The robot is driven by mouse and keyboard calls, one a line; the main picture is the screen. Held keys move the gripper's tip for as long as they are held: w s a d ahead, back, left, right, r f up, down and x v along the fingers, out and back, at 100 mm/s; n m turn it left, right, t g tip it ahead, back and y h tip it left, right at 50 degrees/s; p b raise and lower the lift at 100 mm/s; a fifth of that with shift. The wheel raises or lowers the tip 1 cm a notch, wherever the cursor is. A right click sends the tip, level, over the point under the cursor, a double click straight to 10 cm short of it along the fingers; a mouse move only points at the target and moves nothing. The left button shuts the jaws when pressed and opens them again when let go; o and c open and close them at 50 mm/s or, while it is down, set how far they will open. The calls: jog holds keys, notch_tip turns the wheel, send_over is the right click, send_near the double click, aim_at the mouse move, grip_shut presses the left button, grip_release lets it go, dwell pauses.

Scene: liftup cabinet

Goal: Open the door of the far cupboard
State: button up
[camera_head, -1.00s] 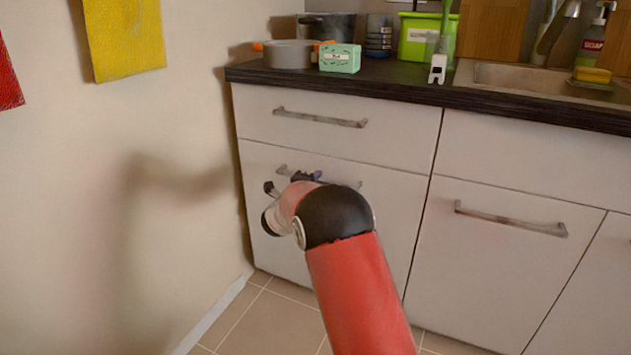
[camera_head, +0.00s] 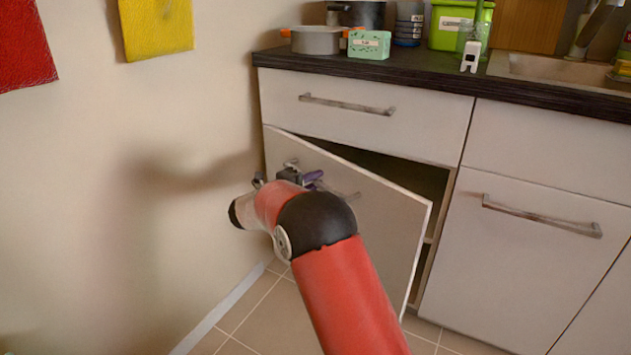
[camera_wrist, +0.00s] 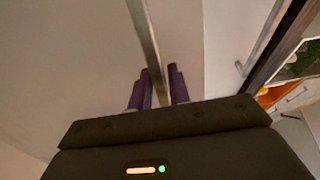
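The white lower-left cupboard door (camera_head: 385,220) stands partly open in the head view. Its right edge is swung out from the cabinet, and a dark gap (camera_head: 420,175) shows at the top and right. Its left edge stays near the wall. A metal bar handle (camera_head: 343,192) runs along the door's upper part; in the wrist view the bar (camera_wrist: 146,40) passes between my purple fingers. My gripper (camera_wrist: 160,88) appears closed around this bar. In the head view my gripper (camera_head: 309,180) is at the handle, partly hidden by my wrist.
A closed drawer (camera_head: 350,125) is above the open door. Another closed front (camera_head: 530,260) with a bar handle is to the right. A pot (camera_head: 316,40) and green box (camera_head: 369,45) stand on the counter. The wall (camera_head: 190,110) is close on the left.

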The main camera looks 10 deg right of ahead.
jog(key=shift+o, duration=1.4)
jog(key=v, duration=0.7)
jog(key=shift+s+a, duration=0.25)
jog(key=shift+a, duration=0.05)
